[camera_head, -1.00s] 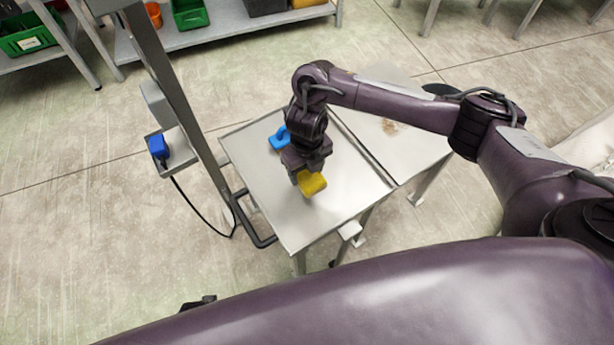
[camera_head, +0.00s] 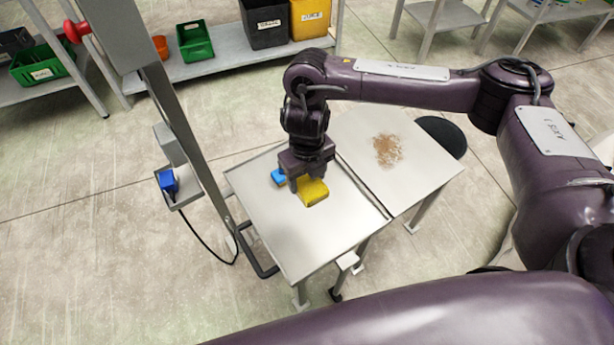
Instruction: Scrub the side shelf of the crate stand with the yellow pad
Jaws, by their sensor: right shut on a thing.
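The yellow pad (camera_head: 313,193) is in my right gripper (camera_head: 308,183), which points down and is shut on it over the metal tray top of the crate stand (camera_head: 290,243). I cannot tell whether the pad touches the tray top. My left gripper is not in view.
A grey post (camera_head: 175,110) with a blue device (camera_head: 168,182) and a hanging cable stands left of the stand. A black round object (camera_head: 443,136) is beyond the side shelf. Shelves with green (camera_head: 195,42), black and yellow bins are at the back.

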